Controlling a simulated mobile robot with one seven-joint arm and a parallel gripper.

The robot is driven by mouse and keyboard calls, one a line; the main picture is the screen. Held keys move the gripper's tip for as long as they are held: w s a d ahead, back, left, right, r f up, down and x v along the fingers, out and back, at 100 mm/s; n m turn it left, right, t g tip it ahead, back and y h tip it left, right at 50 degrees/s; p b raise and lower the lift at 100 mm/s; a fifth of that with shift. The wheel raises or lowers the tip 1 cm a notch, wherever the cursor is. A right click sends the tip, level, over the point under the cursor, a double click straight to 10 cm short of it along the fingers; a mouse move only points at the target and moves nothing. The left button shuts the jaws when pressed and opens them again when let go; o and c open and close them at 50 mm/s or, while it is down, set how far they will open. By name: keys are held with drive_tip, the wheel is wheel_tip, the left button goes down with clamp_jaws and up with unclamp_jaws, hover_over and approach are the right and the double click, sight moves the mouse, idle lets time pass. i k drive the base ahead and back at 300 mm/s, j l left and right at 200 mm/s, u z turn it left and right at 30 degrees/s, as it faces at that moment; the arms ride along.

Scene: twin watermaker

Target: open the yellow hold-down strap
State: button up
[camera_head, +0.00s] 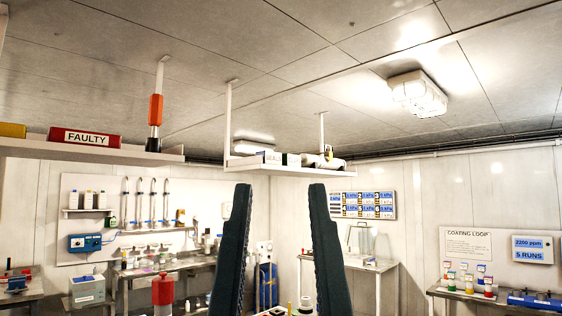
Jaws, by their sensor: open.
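My gripper (280,190) rises from the bottom middle with two dark fingers spread wide. It is open, and nothing shows between the fingertips. A white shelf (290,171) hangs from the ceiling and appears just above the fingertips. On its right part lies a pale rolled or cylindrical item (335,163). A small yellow piece (329,151) stands at that item; it may be the yellow hold-down strap, but it is too small to tell its shape or whether it is fastened.
Small boxes (271,157) sit on the hanging shelf's left part. Another shelf (150,154) at left holds a red FAULTY bin (85,138). An orange-and-black post (155,110) hangs above its edge. Workbenches line the walls; a red-topped object (163,288) stands low at left.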

sight(331, 157)
drive_tip(key=i+l, duration=0.15)
drive_tip(key=i, duration=0.3)
drive_tip(key=i+l, duration=0.2)
drive_tip(key=i, duration=0.25)
drive_tip(key=i+l, duration=0.15)
drive_tip(key=i, duration=0.25)
drive_tip(key=i+l, duration=0.2)
drive_tip(key=i, duration=0.25)
